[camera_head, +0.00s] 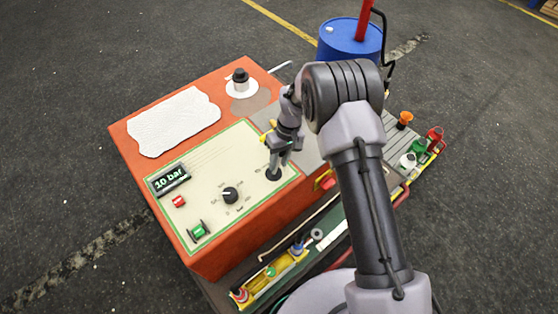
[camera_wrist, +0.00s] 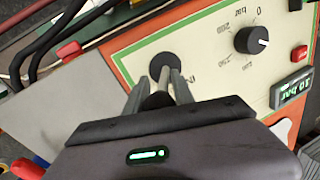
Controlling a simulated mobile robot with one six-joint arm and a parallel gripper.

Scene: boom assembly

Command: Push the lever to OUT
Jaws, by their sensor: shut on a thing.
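The lever stands out of a round black base (camera_head: 273,174) on the cream control panel (camera_head: 205,215) of the orange machine, near the panel's right corner. In the wrist view the same black base (camera_wrist: 164,64) lies just beyond my fingertips. My gripper (camera_head: 278,163) reaches down to it from above. In the wrist view my gripper (camera_wrist: 165,84) is shut with the dark lever shaft (camera_wrist: 157,100) between its two fingers. The fingers hide most of the lever.
A black knob (camera_head: 230,195), a red button (camera_head: 178,201), a green switch (camera_head: 198,231) and a "10 bar" display (camera_head: 169,179) are on the panel. A white cloth (camera_head: 173,121) and a black-topped white fitting (camera_head: 240,82) lie behind. A blue drum (camera_head: 349,42) stands at the back.

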